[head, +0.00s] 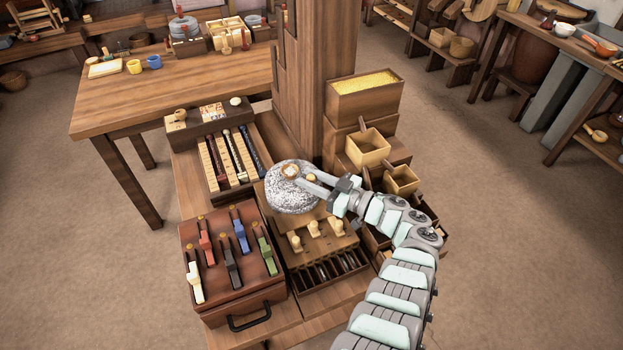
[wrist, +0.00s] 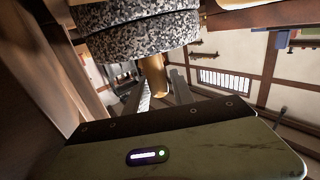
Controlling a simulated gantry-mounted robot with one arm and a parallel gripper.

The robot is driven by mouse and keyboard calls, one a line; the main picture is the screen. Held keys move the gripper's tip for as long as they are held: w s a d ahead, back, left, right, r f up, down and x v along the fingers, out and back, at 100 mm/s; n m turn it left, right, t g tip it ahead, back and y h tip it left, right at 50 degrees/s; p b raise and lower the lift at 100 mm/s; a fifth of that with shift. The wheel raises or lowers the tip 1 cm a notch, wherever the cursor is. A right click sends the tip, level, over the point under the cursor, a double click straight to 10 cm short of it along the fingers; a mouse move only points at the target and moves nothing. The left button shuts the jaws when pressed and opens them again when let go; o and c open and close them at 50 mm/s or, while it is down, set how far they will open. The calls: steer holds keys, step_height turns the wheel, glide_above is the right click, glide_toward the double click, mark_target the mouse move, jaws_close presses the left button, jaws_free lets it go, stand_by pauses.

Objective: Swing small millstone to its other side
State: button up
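The small millstone (head: 293,188) is a round speckled grey stone with a pale ring around its centre hole. It lies on a wooden stand in the middle of the head view and shows as two stacked speckled layers in the wrist view (wrist: 140,40). A short wooden handle peg (head: 311,177) stands on its right part. My gripper (head: 300,175) reaches over the stone from the right, with one finger on each side of the peg. In the wrist view, the peg (wrist: 154,78) is between the fingers, and a gap shows beside it. The fingers look open around it.
A wooden post (head: 318,80) rises right behind the stone. A brown case with coloured levers (head: 230,285) stands front left, and a rack with pegs (head: 315,240) is in front. Open boxes (head: 368,148) stand at right. A table (head: 190,90) is behind left.

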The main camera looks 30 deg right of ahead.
steer(key=shift+o, duration=1.3)
steer(key=p+v, duration=0.2)
steer(key=v, duration=0.9)
